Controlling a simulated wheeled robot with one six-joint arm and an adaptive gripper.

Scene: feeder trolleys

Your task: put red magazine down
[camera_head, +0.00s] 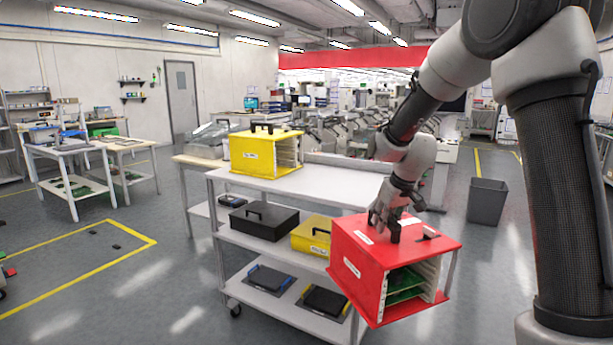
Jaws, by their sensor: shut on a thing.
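The red magazine (362,285) is a box with an open side that shows green boards in slots. It hangs slightly tilted in front of the right end of the white trolley. My gripper (392,228) is above it, shut on the handle on its top. The trolley's top shelf (330,186) is white and partly hidden at its right by my arm and the magazine. A yellow magazine (264,155) stands upright at the left of that top shelf.
The trolley's middle shelf holds a black case (263,220) and another yellow magazine (311,236). Dark trays (270,279) lie on its bottom shelf. A grey bin (487,202) stands on the floor at right. The top shelf is clear right of the yellow magazine.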

